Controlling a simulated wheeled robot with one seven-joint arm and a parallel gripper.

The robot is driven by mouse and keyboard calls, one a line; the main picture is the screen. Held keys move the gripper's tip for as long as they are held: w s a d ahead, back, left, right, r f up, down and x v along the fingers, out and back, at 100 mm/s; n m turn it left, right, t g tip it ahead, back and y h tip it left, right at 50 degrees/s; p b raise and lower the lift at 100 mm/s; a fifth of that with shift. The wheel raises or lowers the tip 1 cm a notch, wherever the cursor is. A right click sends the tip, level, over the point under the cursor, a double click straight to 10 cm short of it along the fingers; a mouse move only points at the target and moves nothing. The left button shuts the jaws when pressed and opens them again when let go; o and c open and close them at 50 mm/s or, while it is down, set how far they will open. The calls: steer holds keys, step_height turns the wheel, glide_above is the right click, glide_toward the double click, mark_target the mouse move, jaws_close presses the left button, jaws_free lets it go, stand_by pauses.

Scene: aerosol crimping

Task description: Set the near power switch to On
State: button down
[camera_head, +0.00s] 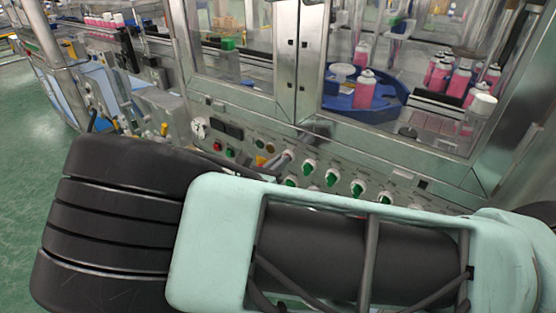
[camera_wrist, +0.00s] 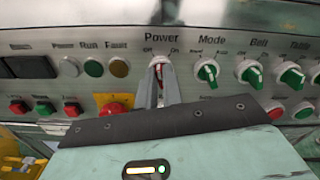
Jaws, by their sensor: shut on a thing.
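The power switch (camera_wrist: 159,68) is a round white-rimmed knob with a red handle, under the label "Power" with "Off" at left and "On" at right. My gripper (camera_wrist: 160,88) has its two grey fingers on either side of the handle and is shut on it. The fingers hide much of the handle, so I cannot tell which mark it points to. In the head view my gripper (camera_head: 276,164) reaches the panel at the left end of the row of green knobs, with most of it hidden behind my arm.
Right of the switch are the green Mode (camera_wrist: 207,71) and Belt (camera_wrist: 250,74) knobs, close by. Left are Run (camera_wrist: 93,68) and Fault (camera_wrist: 119,68) lamps. A red button (camera_wrist: 112,108) on a yellow plate sits lower left. Glass guarding with pink cans (camera_head: 364,92) rises above the panel.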

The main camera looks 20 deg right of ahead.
steer(key=shift+s+d+m+p, duration=0.1)
steer(key=shift+m+p, duration=0.25)
steer(key=shift+m, duration=1.8)
steer(key=shift+s+m+p, duration=0.1)
steer(key=shift+m+p, duration=0.25)
steer(key=shift+m, duration=1.8)
steer(key=shift+f, duration=0.1)
steer(key=c, duration=1.5)
jaws_free()
steer(key=shift+c, duration=0.2)
steer(key=b+v, duration=0.2)
steer(key=v, duration=1.5)
steer(key=shift+s, duration=0.1)
